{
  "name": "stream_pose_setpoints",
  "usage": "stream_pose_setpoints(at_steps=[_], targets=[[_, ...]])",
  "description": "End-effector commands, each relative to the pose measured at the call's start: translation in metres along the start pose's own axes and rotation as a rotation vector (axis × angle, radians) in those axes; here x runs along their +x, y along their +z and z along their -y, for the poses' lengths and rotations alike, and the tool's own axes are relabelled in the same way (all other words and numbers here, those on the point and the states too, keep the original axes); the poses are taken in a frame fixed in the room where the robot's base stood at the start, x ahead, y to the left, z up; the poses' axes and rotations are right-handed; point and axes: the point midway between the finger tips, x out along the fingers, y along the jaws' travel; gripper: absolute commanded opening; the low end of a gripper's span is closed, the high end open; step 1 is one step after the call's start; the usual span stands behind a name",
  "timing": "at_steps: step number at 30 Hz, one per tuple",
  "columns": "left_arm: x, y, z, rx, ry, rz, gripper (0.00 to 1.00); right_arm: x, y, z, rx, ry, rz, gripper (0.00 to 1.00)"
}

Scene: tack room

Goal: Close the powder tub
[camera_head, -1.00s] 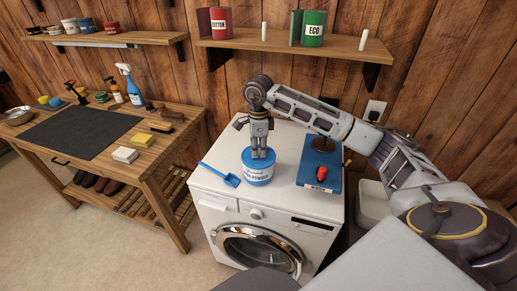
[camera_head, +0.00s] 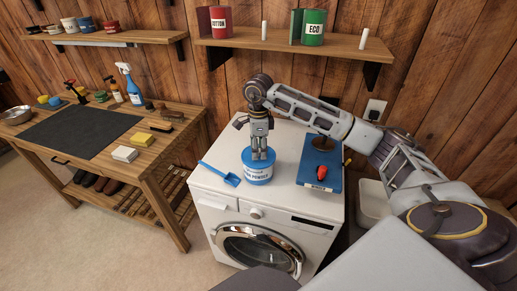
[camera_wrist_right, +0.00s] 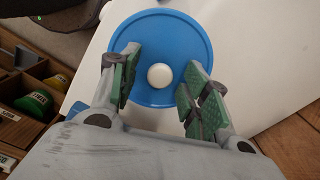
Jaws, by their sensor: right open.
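The powder tub (camera_head: 258,180) is blue and white and stands upright on top of the white washing machine (camera_head: 290,207). In the right wrist view I look down on a round blue lid (camera_wrist_right: 161,25) with a white knob (camera_wrist_right: 160,76) in its middle. It appears to lie over the tub, but I cannot tell whether it is fully seated. My right gripper (camera_head: 260,157) points down over the tub and hides part of its top. Its fingers (camera_wrist_right: 163,92) are open, one on each side of the knob, with visible gaps. My left gripper is not in view.
A blue scoop (camera_head: 219,172) lies left of the tub. A blue board (camera_head: 310,180) with a red item (camera_head: 321,172) lies to the right. A wooden shelf (camera_head: 280,39) with tins hangs behind. A wooden bench (camera_head: 176,144) with bottles and brushes stands at left.

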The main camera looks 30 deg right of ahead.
Motion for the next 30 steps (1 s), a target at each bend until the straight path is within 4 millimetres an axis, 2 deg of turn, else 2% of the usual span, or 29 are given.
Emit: stream_pose_setpoints(at_steps=[8,24,30], targets=[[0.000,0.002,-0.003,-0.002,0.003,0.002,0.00,-0.023,0.001,0.001,0.000,-0.002,0.002,0.47],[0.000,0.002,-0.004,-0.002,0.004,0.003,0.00,-0.094,0.000,0.001,0.001,-0.002,0.002,0.47],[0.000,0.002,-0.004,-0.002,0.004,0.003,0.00,-0.110,0.000,0.001,0.001,-0.001,0.001,0.47]])
